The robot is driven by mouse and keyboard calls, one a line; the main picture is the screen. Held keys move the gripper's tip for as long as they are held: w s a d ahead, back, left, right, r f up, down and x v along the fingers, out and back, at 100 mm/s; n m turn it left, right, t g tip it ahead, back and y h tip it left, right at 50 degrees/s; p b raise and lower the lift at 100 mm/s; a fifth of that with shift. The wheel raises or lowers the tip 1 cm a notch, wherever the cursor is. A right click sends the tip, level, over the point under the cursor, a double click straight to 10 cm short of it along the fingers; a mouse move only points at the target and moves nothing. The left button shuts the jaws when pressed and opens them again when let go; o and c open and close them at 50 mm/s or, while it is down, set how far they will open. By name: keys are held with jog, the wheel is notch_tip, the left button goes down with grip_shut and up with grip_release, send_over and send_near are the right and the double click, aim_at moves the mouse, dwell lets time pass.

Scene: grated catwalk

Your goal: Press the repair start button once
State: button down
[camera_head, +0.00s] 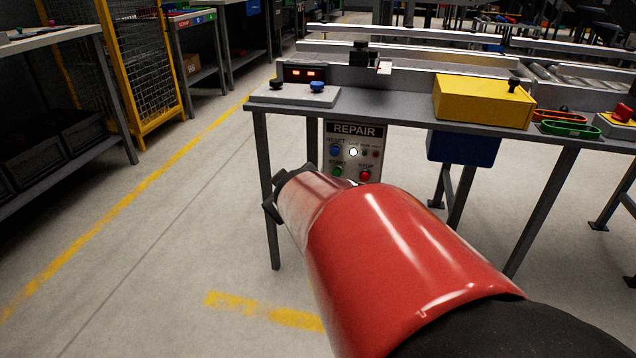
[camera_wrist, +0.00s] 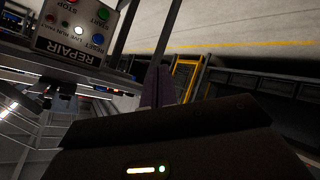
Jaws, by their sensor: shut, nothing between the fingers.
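The repair panel (camera_head: 354,131) hangs under the front of the workbench, labelled REPAIR. Its green start button (camera_head: 337,171) is at lower left, just above my red arm in the head view. The start button also shows near the top of the wrist view (camera_wrist: 102,14), where the panel appears upside down. A blue reset button (camera_head: 335,150) is above it and a red stop button (camera_head: 365,175) to its right. A white lamp (camera_head: 353,152) is lit. My gripper (camera_wrist: 158,86) is shut and empty, apart from the panel; in the head view its dark end is left of the panel.
The workbench top (camera_head: 395,105) carries a yellow box (camera_head: 483,101) and a small control plate (camera_head: 295,95). A blue bin (camera_head: 463,148) hangs under the bench, right of the panel. A bench leg (camera_head: 268,200) stands left of the panel. The floor at left is clear.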

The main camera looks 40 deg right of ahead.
aim_at(336, 173)
jog(key=w+d+f+n+t+y+b, duration=0.1)
jog(key=w+d+f+n+t+b, duration=0.2)
jog(key=d+f, duration=0.4)
jog(key=w+d+f+n+t+y+b, duration=0.2)
jog(key=w+d+f+n+t+b, duration=0.1)
jog(key=d+f, duration=0.4)
jog(key=shift+w+d+n+t+b, duration=0.25)
jog(key=shift+d+t+b, duration=0.25)
jog(key=shift+d+b, duration=0.35)
jog(key=shift+d, duration=0.15)
jog(key=w+d+p, duration=0.2)
jog(key=w+d, duration=0.3)
jog(key=d, duration=0.1)
jog(key=shift+w+d, duration=0.25)
jog(key=shift+w, duration=0.05)
dwell(0.6)
jog(key=shift+w+d, duration=0.25)
jog(key=shift+d, duration=0.1)
